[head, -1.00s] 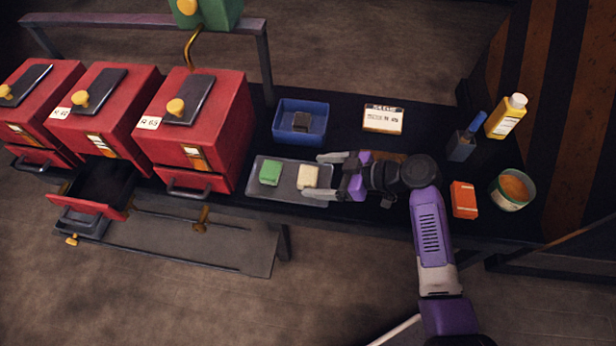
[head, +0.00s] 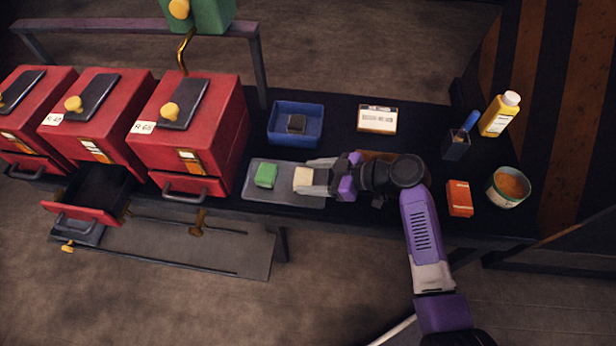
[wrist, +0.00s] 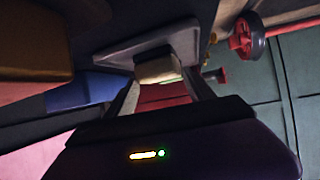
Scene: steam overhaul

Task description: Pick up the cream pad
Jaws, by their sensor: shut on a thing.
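The cream pad (head: 303,178) is a small pale block at the right part of the grey tray (head: 258,193). My gripper (head: 308,176) reaches in from the right and is shut on the cream pad. In the wrist view the pad (wrist: 158,68) sits between the two fingers, with the tray (wrist: 185,42) close behind it. I cannot tell whether the pad still touches the tray. A green pad (head: 265,175) lies on the tray, to the left of the cream one and apart from it.
A blue bin (head: 284,139) with a dark block stands behind the tray. Red boxes (head: 195,130) stand left, one with an open drawer (head: 90,195). An orange box (head: 459,198), a green-rimmed bowl (head: 507,187), a yellow bottle (head: 499,115) and a white label card (head: 377,119) are on the bench.

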